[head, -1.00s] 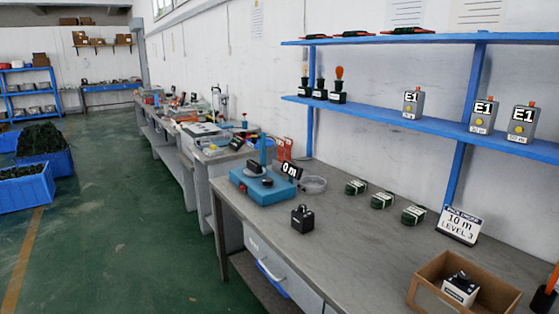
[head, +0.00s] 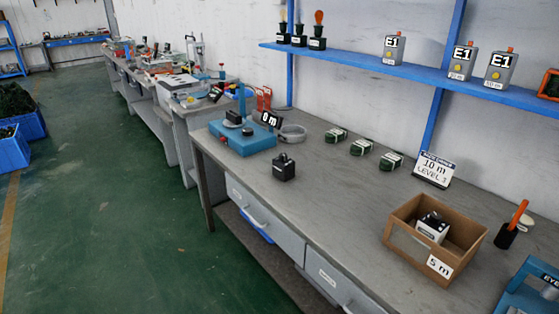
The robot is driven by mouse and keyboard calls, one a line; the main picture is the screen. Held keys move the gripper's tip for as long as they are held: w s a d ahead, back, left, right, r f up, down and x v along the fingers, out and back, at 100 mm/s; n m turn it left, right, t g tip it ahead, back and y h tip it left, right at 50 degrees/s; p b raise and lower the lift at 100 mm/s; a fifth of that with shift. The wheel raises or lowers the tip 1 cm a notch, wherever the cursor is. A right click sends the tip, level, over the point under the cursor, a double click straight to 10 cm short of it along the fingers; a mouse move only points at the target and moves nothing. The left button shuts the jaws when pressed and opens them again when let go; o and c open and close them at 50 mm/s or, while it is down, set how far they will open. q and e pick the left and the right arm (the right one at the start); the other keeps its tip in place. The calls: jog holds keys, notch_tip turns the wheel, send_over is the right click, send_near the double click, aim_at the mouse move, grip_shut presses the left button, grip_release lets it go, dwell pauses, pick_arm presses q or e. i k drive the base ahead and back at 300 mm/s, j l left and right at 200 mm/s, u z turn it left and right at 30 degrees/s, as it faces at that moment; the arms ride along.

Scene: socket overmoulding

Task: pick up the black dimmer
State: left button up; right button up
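A small black box-shaped device with a knob-like top (head: 284,168), which looks like the black dimmer, stands upright on the grey workbench (head: 330,200) near its front edge. It is right of and in front of a blue device (head: 243,138). Nothing touches it. A second device, white with a black top (head: 432,227), sits inside an open cardboard box (head: 408,247) labelled "5 m". Neither of my grippers is in view.
Several dark green wrapped bundles (head: 362,147) lie behind, near a "10 m LEVEL 3" sign (head: 434,169). A blue shelf (head: 400,67) overhangs the back. An orange-handled tool in a black holder (head: 511,225) stands right. The bench between black device and cardboard box is clear.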

aim_at(284, 171)
jog(key=i+z, duration=0.5)
jog(key=z, duration=0.25)
jog(key=i+z, duration=0.35)
jog(key=k+j, duration=0.05)
jog(key=k, duration=0.05)
